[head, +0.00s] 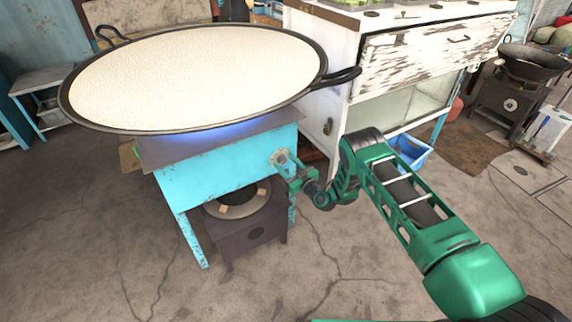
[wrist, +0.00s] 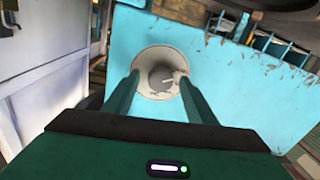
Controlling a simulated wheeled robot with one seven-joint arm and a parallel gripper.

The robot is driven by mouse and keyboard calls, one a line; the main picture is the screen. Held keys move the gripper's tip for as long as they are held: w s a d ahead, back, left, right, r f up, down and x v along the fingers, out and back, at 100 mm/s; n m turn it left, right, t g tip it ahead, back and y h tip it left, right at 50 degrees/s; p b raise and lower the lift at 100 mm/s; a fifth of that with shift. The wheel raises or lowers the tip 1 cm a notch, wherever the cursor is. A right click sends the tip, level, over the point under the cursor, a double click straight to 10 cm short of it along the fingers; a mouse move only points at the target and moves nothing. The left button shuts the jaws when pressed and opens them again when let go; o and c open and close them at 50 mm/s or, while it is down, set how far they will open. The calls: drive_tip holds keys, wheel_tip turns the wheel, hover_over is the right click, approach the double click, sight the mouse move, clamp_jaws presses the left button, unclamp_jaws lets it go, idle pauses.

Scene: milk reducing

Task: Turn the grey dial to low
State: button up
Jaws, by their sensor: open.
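The grey dial (head: 281,157) is on the right part of the turquoise stove's front panel (head: 225,172). In the wrist view the dial (wrist: 158,62) is a round pale disc with a darker grey knob in its middle. My gripper (head: 288,166) is at the dial in the head view and partly covers it. In the wrist view my gripper (wrist: 160,82) is open, with one finger on each side of the knob. I cannot tell whether the fingers touch it. The dial's markings cannot be read.
A wide black pan (head: 322,66) of white milk sits on the stove, with a blue flame glow beneath. A dark burner unit (head: 248,235) stands under the stove. A worn white cabinet (head: 420,50) is close on the right. The concrete floor in front is clear.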

drive_tip(key=shift+w+a, duration=0.15)
drive_tip(key=shift+w, duration=0.2)
drive_tip(key=c, duration=1)
drive_tip(key=shift+c, duration=0.2)
